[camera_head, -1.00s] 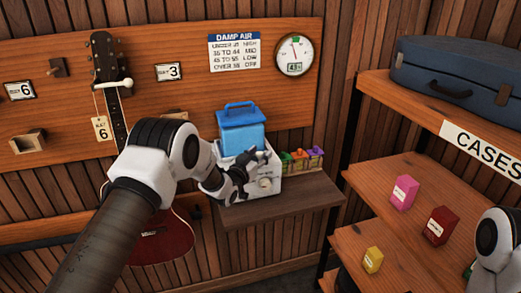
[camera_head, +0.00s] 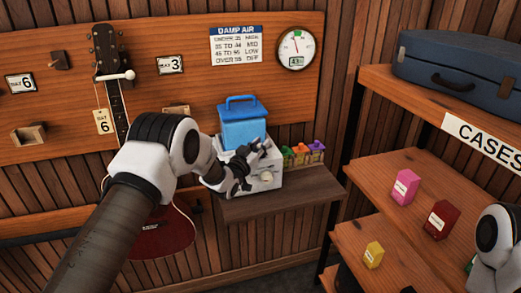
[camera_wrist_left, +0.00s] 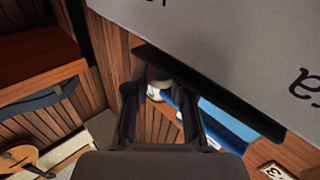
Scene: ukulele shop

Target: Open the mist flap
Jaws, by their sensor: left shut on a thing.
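The humidifier, a white box (camera_head: 268,180) with a blue handled tank (camera_head: 243,128) on top, stands on a small wooden shelf. A round dial (camera_head: 266,177) is on its front. My left gripper (camera_head: 254,152) is at the upper front of the white box, below the tank. It is shut on a small part there, which I take as the mist flap; the fingers hide it. In the left wrist view the gripper's dark fingers (camera_wrist_left: 163,105) sit beside a large grey lettered panel (camera_wrist_left: 250,45). My right gripper is out of view.
Small coloured items (camera_head: 302,155) stand right of the humidifier. A ukulele (camera_head: 166,232) hangs on the left, close to my left arm. A shelf unit with a blue case (camera_head: 460,80) and small boxes (camera_head: 405,188) is on the right. The shelf front (camera_head: 285,203) is clear.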

